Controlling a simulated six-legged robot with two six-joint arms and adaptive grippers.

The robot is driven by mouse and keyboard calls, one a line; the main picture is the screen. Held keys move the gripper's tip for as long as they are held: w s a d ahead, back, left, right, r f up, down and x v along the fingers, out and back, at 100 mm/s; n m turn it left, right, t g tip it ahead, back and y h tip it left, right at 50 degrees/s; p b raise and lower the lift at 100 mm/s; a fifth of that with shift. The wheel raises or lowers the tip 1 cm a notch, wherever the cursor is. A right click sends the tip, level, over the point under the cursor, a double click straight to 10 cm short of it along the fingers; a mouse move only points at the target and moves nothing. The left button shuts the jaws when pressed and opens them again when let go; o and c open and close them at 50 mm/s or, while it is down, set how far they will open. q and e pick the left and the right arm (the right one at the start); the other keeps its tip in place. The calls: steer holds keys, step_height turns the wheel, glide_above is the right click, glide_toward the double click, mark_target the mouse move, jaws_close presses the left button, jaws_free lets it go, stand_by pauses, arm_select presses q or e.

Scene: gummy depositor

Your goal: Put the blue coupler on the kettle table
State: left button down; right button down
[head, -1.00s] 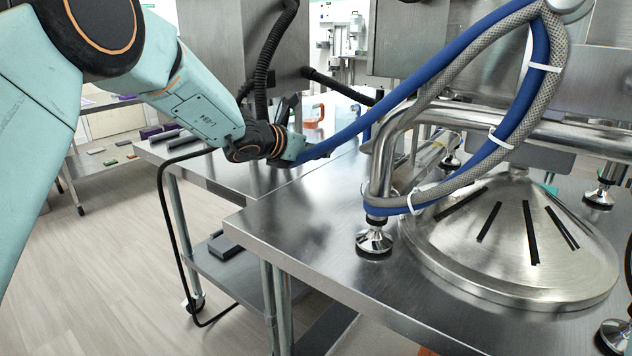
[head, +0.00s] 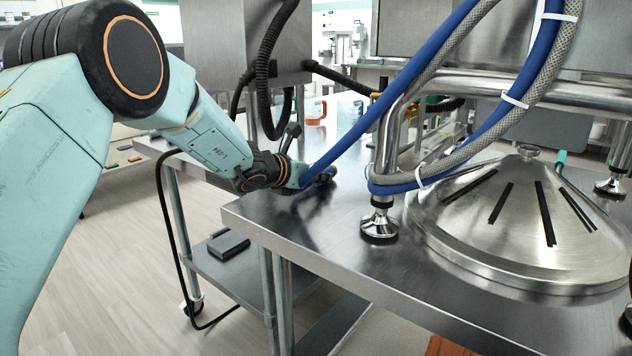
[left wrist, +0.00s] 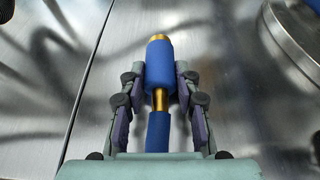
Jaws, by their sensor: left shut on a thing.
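The blue coupler (left wrist: 160,65) has a blue sleeve with brass ends and joins a blue hose. My left gripper (left wrist: 161,82) is shut on it, a finger on each side, in the left wrist view. In the head view my left gripper (head: 312,174) holds the coupler (head: 328,173) low over the steel kettle table (head: 300,220), near its far left edge. I cannot tell whether the coupler touches the top. The blue hose (head: 360,130) rises from there to the upper right. My right gripper is not in view.
A steel conical lid (head: 520,225) and a tubular frame with a levelling foot (head: 379,226) stand on the table's right. An orange-handled object (head: 316,113) is behind. A second steel table adjoins at the left. Bare tabletop lies in front of the gripper.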

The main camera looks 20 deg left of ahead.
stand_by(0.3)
arm_select(q)
steer(key=shift+f, duration=0.1)
steer(key=c, duration=1)
jaws_free()
steer(key=shift+o, duration=0.2)
steer(key=v, duration=1.2)
steer(key=shift+d, duration=0.1)
